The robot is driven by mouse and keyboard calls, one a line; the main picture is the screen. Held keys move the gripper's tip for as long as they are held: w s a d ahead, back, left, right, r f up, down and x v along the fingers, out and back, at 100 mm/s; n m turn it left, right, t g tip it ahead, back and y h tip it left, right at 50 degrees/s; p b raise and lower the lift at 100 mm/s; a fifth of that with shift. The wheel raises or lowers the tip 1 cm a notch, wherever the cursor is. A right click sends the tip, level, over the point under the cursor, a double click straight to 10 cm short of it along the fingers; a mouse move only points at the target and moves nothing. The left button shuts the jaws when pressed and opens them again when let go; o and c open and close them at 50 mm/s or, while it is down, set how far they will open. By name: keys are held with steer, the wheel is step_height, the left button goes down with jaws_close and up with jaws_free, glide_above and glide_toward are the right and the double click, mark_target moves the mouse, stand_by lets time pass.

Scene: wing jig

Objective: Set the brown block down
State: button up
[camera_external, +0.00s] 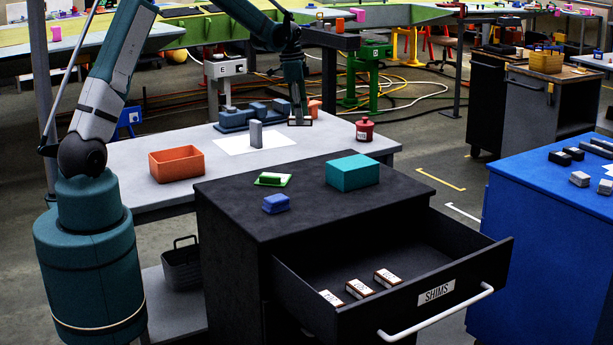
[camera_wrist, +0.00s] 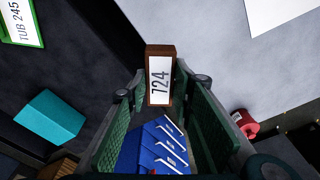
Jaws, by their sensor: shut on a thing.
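The brown block (camera_wrist: 161,76) has a white label reading 724. It sits between my gripper's two fingertips in the wrist view. In the external view my gripper (camera_external: 299,118) points down over the back right of the light grey table (camera_external: 345,150), right of the white sheet (camera_external: 280,142). It is shut on the brown block, which shows only small there. I cannot tell whether the block touches the table or hangs above it.
The black cabinet (camera_external: 240,205) carries a teal block (camera_external: 352,172), a green-edged card (camera_external: 272,180) and a blue block (camera_external: 276,203). Its SHIMS drawer (camera_external: 436,291) is open with three labelled brown blocks inside. A red canister (camera_external: 364,130) and orange bin (camera_external: 177,164) stand on the table.

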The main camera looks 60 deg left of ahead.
steer(key=s+a+n+p, duration=0.1)
steer(key=s+a+n, duration=0.1)
steer(key=s+a, duration=0.8)
steer(key=s+a+n, duration=0.3)
steer(key=s+a, duration=0.3)
steer(key=a, duration=0.8)
steer(key=s+a+n+p, duration=0.1)
steer(key=s+a+n, duration=0.1)
steer(key=s+a, duration=0.85)
steer(key=shift+y, duration=0.4)
steer(key=shift+w+a+f, duration=0.25)
steer(key=shift+w+f, duration=0.1)
steer(key=shift+f, duration=0.5)
steer(key=shift+w+a+f, duration=0.2)
steer(key=shift+w+f, duration=0.1)
steer(key=shift+f, duration=0.5)
steer(key=shift+w+a+f, duration=0.25)
steer(key=shift+w+f, duration=0.1)
steer(key=shift+f, duration=0.5)
steer(key=shift+f+b, duration=0.5)
steer(key=shift+f, duration=2.6)
steer(key=shift+f, duration=0.15)
steer(key=shift+f, duration=1.75)
steer(key=shift+f+b, duration=0.15)
steer(key=shift+b, duration=0.2)
